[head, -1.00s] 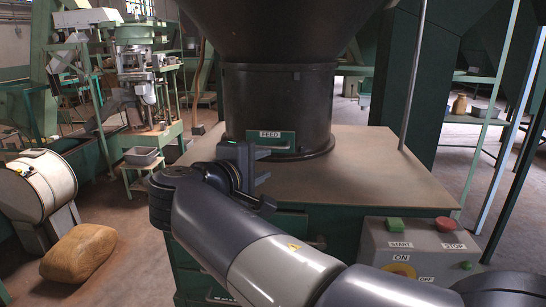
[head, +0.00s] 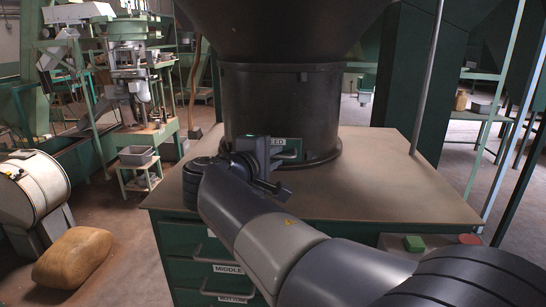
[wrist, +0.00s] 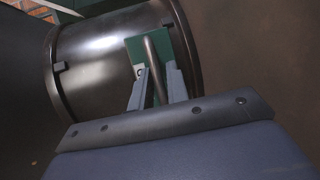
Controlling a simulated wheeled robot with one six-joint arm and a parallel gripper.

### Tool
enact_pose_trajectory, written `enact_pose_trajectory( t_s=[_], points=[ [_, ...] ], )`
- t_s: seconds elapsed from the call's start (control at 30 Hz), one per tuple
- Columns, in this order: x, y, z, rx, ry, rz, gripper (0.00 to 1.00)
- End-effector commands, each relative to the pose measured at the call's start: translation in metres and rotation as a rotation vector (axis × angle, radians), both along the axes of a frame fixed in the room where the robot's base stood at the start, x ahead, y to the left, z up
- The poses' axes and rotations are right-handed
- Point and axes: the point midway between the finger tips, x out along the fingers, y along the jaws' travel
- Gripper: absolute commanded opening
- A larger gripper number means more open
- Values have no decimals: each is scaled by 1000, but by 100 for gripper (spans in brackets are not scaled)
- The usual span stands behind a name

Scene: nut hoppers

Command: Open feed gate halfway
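The feed gate (head: 290,153) is a green plate with a pale bar handle and a FEED label, low on the front of the dark hopper neck (head: 285,105). My gripper (head: 279,163) is in front of it and hides its left part and some of the label. In the wrist view, my gripper (wrist: 156,80) has its two fingers apart, one on each side of the gate's bar handle (wrist: 155,62), with gaps beside the bar. The green gate plate (wrist: 134,48) shows behind the handle. Whether a finger touches the gate is unclear.
The hopper stands on a brown-topped cabinet (head: 400,190) with green drawers (head: 205,271). A control box with a green button (head: 413,243) and red button (head: 470,239) is at the cabinet's front right. A tan sack (head: 72,257) lies on the floor at left. The cabinet top's right side is clear.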

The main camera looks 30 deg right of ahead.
Motion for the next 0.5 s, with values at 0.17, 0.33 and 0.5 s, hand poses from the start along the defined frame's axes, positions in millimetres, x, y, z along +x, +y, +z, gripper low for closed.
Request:
enact_pose_trajectory(
  t_s=[0.17, 0.33, 0.5],
  points=[
    [0, 0, 0, 0, 0, 0, 1],
    [0, 0, 0, 0, 0, 0, 0],
    [0, 0, 0, 0, 0, 0, 0]
  ],
)
